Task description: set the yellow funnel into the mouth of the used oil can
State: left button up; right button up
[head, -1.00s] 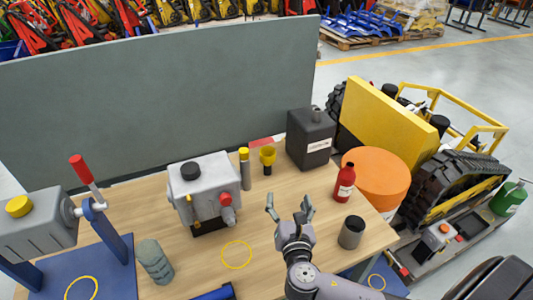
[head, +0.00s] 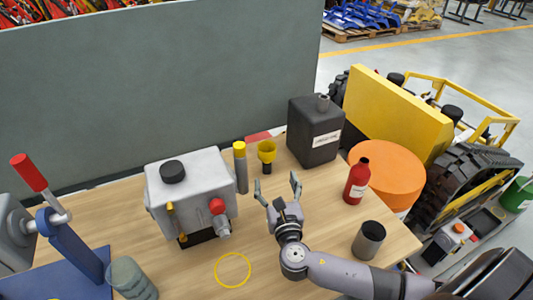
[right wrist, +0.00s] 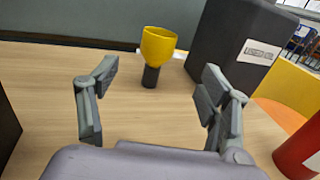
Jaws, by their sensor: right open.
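The yellow funnel (head: 267,151) stands upright on the wooden table, with a dark lower part. It also shows in the right wrist view (right wrist: 158,45), ahead of and between my fingers. The used oil can (head: 313,133) is a dark box-shaped can with a white label and a grey mouth on top, just right of the funnel. In the right wrist view the can (right wrist: 225,45) shows only in part, its mouth out of frame. My right gripper (head: 277,188) is open and empty, short of the funnel and apart from it. My left gripper is not in view.
A grey gearbox-like unit (head: 188,190) and a yellow-capped grey cylinder (head: 240,170) stand left of the funnel. A red bottle (head: 356,182) and a dark-topped grey cup (head: 369,240) stand at the right. A grey panel (head: 160,90) rises behind the table.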

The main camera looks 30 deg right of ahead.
aim_at(269, 156)
jog(key=p+x, duration=0.1)
jog(key=x, duration=0.8)
jog(key=shift+w+d, duration=0.1)
jog(key=shift+w, duration=0.2)
jog(key=x, duration=0.4)
jog(key=shift+w+f, duration=0.1)
jog(key=shift+f, duration=0.1)
jog(key=shift+c, duration=0.6)
jog(key=c, duration=1.1)
jog(key=shift+r, duration=0.1)
